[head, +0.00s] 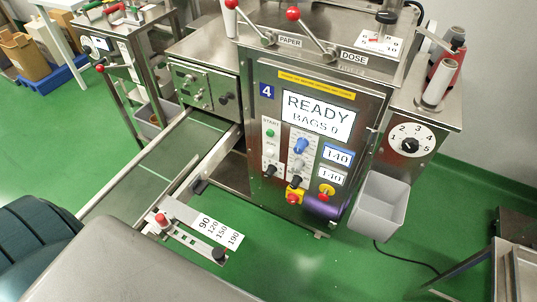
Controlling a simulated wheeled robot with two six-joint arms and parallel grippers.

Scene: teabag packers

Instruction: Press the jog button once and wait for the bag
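The packing machine (261,185), marked 4, stands at the centre. Its screen (318,116) reads READY, BAGS 0. Left of the screen is a narrow button column with a green button (270,133) under the word START. A smaller label sits below it, too small to read surely, so I cannot tell the jog button apart for certain. No bag shows on the conveyor belt (150,172) at the machine's left. Neither of my grippers is in view.
A grey bin (379,207) hangs at the machine's lower right. A size gauge (215,232) marked 90 to 190 juts out in front on a rail. Red-knobbed levers (293,15) stand on top. A second machine (110,45) is at the back left. Green floor is open at right.

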